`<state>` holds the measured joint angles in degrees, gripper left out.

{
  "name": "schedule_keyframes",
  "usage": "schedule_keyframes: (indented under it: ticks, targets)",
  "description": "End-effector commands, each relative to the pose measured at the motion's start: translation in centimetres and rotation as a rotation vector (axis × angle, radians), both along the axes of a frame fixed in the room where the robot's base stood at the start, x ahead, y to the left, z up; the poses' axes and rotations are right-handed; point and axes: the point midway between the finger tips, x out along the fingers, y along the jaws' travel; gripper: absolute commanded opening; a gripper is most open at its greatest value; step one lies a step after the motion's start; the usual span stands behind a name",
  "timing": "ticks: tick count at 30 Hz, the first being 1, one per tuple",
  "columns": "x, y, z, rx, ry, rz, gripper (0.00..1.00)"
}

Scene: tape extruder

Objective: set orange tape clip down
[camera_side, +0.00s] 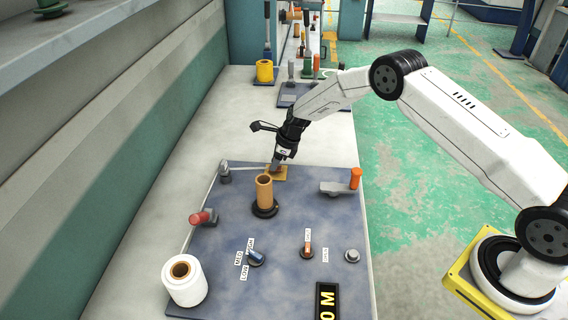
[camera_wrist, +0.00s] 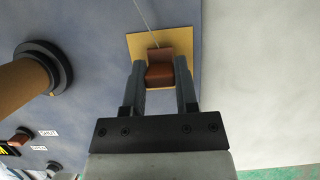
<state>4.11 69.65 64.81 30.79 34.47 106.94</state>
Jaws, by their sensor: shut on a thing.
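The orange tape clip (camera_wrist: 159,68) looks brown-orange and sits between my gripper's fingers in the wrist view. My gripper (camera_wrist: 160,85) is shut on it. The clip is over a yellow square pad (camera_wrist: 143,44); I cannot tell whether it touches the pad. A thin line of tape (camera_wrist: 146,22) runs from the clip toward the top of the wrist view. In the side view my gripper (camera_side: 277,164) points down at the yellow pad (camera_side: 283,173) at the panel's far edge, and the clip is mostly hidden there.
A brown cylinder (camera_side: 264,192) on a black base stands just in front of the pad. The blue-grey panel (camera_side: 300,208) also carries a white roll (camera_side: 185,281), a red-handled lever (camera_side: 203,217), an orange-handled lever (camera_side: 355,179) and knobs.

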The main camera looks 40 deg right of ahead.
Motion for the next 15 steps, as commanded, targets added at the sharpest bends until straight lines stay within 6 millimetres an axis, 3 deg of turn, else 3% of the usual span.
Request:
schedule_keyframes:
  ticks: [15]
  targets:
    - [0.02,-0.01,-1.05,0.000,-0.001,0.000,0.00]
